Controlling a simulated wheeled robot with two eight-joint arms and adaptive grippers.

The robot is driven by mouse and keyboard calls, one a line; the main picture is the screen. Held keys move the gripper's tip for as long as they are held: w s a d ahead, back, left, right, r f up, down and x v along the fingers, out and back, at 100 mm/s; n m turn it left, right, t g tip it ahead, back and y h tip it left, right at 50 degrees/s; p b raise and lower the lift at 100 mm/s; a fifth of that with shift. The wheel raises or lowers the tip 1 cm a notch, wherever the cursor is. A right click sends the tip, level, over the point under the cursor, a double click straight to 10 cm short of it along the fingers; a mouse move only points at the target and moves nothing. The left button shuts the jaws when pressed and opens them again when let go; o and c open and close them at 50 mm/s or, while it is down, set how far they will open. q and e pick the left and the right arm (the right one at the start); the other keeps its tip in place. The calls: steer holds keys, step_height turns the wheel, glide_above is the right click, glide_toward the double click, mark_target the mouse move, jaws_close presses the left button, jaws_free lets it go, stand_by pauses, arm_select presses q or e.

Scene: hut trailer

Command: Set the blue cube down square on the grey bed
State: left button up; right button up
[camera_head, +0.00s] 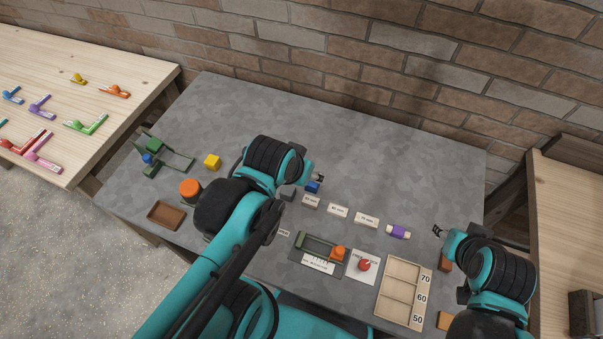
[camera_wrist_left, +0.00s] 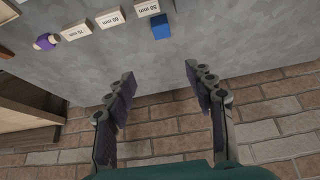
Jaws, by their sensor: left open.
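The blue cube (camera_head: 312,187) sits on the grey table just in front of my left gripper (camera_head: 318,177). In the left wrist view the blue cube (camera_wrist_left: 161,26) lies beyond the fingertips, beside the "50 mm" block. My left gripper (camera_wrist_left: 158,76) is open and empty, its fingers apart and not touching the cube. My right gripper (camera_head: 437,230) is over the table's right side, apparently open and empty.
White labelled blocks (camera_head: 338,210) and a purple-and-white piece (camera_head: 398,232) run rightward from the cube. A green fixture (camera_head: 318,246), a red-knobbed panel (camera_head: 363,266) and a wooden tray (camera_head: 403,290) stand in front. A brick wall (camera_head: 380,60) is behind. The back of the table is clear.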

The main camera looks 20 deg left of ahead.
arm_select(q)
steer(key=shift+s+t, duration=0.4)
steer(key=shift+s, duration=0.1)
steer(key=c, duration=0.3)
steer(key=n+g+b, duration=0.1)
steer(key=n+g, duration=0.6)
steer(key=n, duration=1.1)
glide_above(313, 185)
steer(key=w+a, duration=0.1)
step_height(313, 185, down, 11)
steer(key=shift+w+a+r, duration=0.1)
steer(key=shift+w+r, duration=0.05)
steer(key=shift+c, duration=0.2)
steer(key=shift+f+b, duration=0.4)
steer(key=shift+f, duration=0.15)
step_height(313, 185, down, 3)
steer(key=shift+r+b, duration=0.2)
steer(key=shift+b, duration=0.4)
steer(key=f, duration=0.1)
steer(key=f+b, duration=0.2)
steer(key=shift+d+f, duration=0.3)
steer(key=shift+f, duration=0.5)
steer(key=shift+r, duration=0.1)
steer(key=shift+c, duration=0.7)
steer(key=c, duration=0.5)
steer(key=shift+c, duration=0.2)
